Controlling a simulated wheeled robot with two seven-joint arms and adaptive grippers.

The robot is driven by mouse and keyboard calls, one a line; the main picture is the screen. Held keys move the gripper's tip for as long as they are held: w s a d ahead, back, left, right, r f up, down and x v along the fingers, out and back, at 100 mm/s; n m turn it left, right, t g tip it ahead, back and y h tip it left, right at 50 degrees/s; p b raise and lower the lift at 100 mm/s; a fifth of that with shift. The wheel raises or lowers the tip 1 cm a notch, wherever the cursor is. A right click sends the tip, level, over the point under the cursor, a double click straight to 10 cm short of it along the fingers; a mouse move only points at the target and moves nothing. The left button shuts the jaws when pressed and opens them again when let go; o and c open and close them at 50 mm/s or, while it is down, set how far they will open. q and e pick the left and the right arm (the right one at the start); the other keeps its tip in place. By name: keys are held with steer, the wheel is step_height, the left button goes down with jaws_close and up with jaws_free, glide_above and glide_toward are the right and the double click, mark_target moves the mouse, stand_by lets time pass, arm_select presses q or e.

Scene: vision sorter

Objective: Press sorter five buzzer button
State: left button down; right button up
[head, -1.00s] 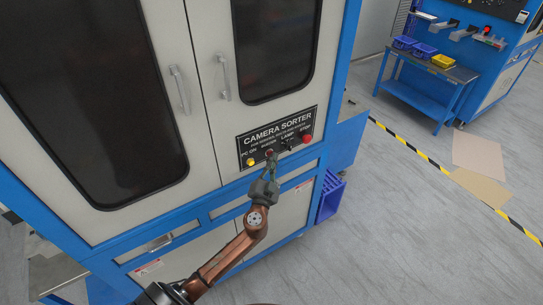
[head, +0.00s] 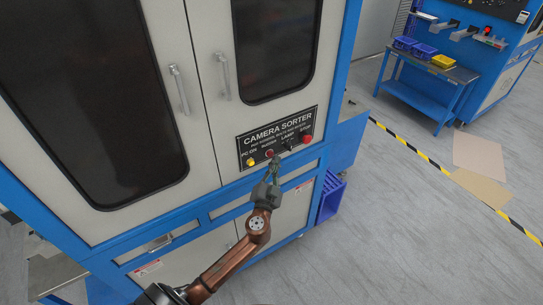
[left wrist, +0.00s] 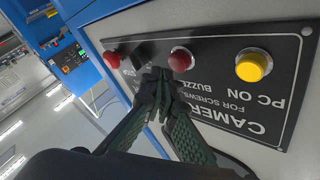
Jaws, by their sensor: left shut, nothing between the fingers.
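The black CAMERA SORTER panel (head: 276,136) is on the front of the blue and white cabinet. Its red buzzer button (head: 269,153) sits between the yellow PC ON button (head: 251,161) and the lamp switch (head: 287,143). The red STOP button (head: 306,139) is at the right end. My left gripper (head: 274,161) is shut and empty, just below the buzzer button in the head view. In the left wrist view the panel is upside down. There the fingertips (left wrist: 159,74) are close beside the buzzer button (left wrist: 181,59), which is uncovered; I cannot tell any contact.
Cabinet door handles (head: 179,89) stick out above the panel. A blue bench (head: 430,85) with bins is farther back right. The grey floor on the right is mostly clear.

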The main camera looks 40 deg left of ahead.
arm_select(q)
steer(key=d, duration=0.1)
steer(key=s+d, duration=0.1)
steer(key=d, duration=0.1)
steer(key=s+d, duration=0.1)
steer(key=shift+d+b, duration=0.3)
stand_by(0.8)
